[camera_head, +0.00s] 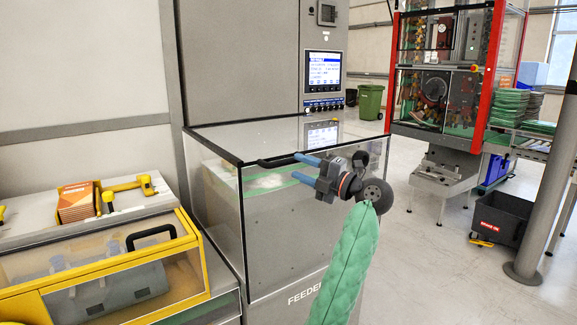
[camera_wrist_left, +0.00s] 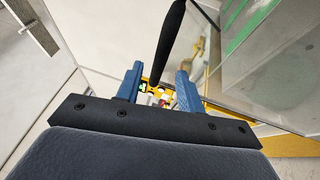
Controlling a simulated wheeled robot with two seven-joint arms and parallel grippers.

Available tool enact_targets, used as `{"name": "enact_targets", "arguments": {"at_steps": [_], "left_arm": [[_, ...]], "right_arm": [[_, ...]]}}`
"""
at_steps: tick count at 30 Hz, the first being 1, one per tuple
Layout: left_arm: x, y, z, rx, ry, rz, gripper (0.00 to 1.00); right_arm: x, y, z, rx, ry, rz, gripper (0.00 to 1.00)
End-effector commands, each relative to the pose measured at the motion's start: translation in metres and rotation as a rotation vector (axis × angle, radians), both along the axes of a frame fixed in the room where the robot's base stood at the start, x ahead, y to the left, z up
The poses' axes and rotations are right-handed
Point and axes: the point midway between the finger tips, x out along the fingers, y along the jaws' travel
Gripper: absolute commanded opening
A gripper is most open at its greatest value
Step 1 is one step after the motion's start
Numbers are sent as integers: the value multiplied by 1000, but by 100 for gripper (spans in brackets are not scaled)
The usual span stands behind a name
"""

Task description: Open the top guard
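The top guard (camera_head: 275,137) is a clear, black-edged panel lying flat and closed over the feeder cabinet. Its black bar handle (camera_head: 272,162) runs along the front edge. My left gripper (camera_head: 297,169), with blue fingers, is at the handle's right end, pointing left. In the left wrist view, the handle (camera_wrist_left: 171,35) extends from the top toward the gap between the open fingers (camera_wrist_left: 159,72). Neither finger visibly grips it; contact is unclear. My right gripper is not in view.
A yellow-framed guard (camera_head: 107,274) with its own black handle stands at the lower left. A control screen (camera_head: 323,69) is on the cabinet behind the top guard. A red-framed machine (camera_head: 440,75) and a dark bin (camera_head: 500,218) stand at right. Open floor lies between.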

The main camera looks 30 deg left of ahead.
Motion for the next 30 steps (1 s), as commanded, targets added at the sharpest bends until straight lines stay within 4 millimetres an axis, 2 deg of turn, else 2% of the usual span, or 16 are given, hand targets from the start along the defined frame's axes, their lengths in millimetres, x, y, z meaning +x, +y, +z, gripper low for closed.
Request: {"name": "enact_targets", "arguments": {"at_steps": [3,10,15,23,29,30], "left_arm": [[0,18,4,3,0,2,38],[0,42,8,2,0,0,38],[0,49,8,2,0,0,38],[0,50,8,1,0,0,38],[0,49,8,1,1,0,1],[0,49,8,1,1,0,0]], "right_arm": [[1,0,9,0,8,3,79],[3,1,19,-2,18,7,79],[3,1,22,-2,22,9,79],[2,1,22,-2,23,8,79],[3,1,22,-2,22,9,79],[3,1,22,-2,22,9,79]]}}
